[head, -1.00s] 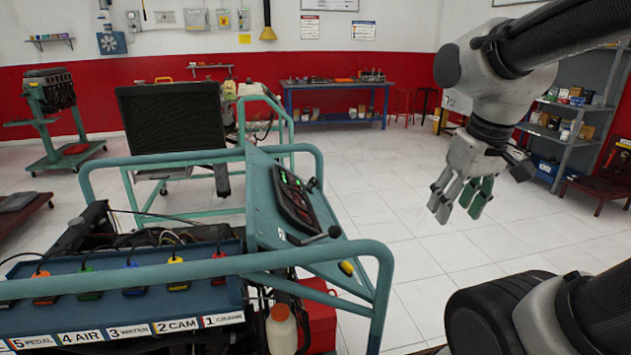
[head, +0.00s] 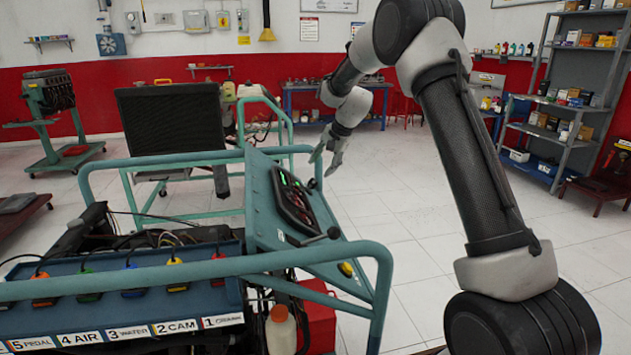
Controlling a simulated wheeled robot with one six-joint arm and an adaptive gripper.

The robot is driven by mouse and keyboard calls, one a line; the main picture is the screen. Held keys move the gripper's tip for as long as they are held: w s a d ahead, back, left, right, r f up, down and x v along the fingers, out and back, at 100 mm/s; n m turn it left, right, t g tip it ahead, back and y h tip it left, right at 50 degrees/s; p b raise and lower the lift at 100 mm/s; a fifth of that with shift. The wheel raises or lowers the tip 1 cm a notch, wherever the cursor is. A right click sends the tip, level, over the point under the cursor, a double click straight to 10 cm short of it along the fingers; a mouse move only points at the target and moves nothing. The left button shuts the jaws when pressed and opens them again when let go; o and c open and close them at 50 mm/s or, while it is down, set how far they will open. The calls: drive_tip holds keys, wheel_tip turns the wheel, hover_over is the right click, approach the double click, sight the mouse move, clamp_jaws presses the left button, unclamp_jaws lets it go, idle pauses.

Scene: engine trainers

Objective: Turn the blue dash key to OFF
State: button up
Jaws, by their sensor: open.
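The blue dash panel (head: 262,215) stands tilted on the teal engine trainer frame, with a dark instrument cluster (head: 294,200) and small green and red lights on it. A black lever (head: 325,235) sticks out at the panel's lower right. I cannot make out the blue key; it is too small or hidden. My gripper (head: 324,165) is open and empty, pointing down just to the right of the panel's upper edge. From this view I cannot tell whether it touches the panel.
Teal frame rails (head: 230,265) run around the trainer and in front of the panel. A blue rail with labelled connectors (head: 120,290) is at the lower left. A black radiator (head: 172,130) stands behind. The floor (head: 400,245) right of the trainer is clear.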

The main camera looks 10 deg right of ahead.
sight(315, 181)
drive_tip(key=shift+m, duration=0.4)
drive_tip(key=x, duration=0.8)
drive_tip(key=shift+f, duration=0.1)
drive_tip(key=c, duration=1)
